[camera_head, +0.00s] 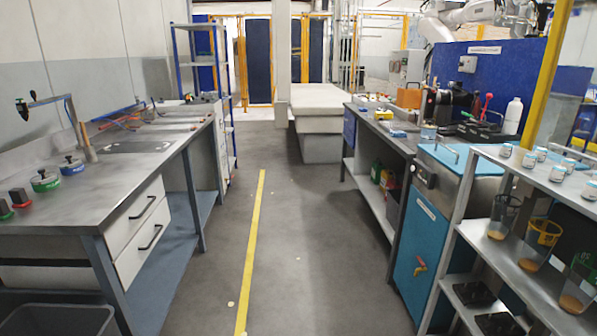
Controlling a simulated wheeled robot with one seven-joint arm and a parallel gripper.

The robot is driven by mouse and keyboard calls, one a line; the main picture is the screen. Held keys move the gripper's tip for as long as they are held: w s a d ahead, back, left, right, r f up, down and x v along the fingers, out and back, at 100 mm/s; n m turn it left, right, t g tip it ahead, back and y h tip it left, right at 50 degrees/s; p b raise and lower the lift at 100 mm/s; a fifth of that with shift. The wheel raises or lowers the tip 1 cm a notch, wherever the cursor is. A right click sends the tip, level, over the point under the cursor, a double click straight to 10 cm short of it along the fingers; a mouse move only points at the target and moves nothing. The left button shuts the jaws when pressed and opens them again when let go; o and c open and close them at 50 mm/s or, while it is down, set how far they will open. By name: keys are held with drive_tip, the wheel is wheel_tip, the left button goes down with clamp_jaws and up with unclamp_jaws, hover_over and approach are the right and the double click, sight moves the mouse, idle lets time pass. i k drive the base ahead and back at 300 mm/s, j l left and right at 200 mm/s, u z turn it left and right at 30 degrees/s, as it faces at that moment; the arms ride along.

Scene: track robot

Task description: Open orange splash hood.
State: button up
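An orange, box-like piece (408,97) stands on the right-hand workbench (398,144), beside a dark machine (447,104). It may be the orange splash hood, but it is small and partly hidden, and I cannot tell whether it is open or shut. My gripper is not in view.
A grey aisle floor (300,240) with a yellow line (252,250) runs clear between the benches. A left workbench (80,205) has drawers. A blue cabinet (410,262) and a shelf rack (545,185) with jars stand at right. A grey bin (60,320) is at front left.

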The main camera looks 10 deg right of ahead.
sight(412, 98)
drive_tip(key=i, duration=3.7)
drive_tip(key=i+j+z, duration=0.2)
drive_tip(key=i, duration=0.25)
drive_tip(key=i+z, duration=0.25)
drive_tip(key=i, duration=0.2)
drive_tip(key=i+j+z, duration=0.2)
drive_tip(key=i, duration=0.25)
drive_tip(key=i+j+z, duration=0.2)
drive_tip(key=i+j, duration=0.2)
drive_tip(key=i+j+z, duration=0.75)
drive_tip(key=j+z, duration=0.2)
drive_tip(key=z, duration=0.35)
drive_tip(key=i+j+z, duration=0.25)
drive_tip(key=j, duration=0.15)
drive_tip(key=j+z, duration=0.3)
drive_tip(key=j, duration=0.15)
drive_tip(key=j+z, duration=0.25)
drive_tip(key=j, duration=0.2)
drive_tip(key=i, duration=0.05)
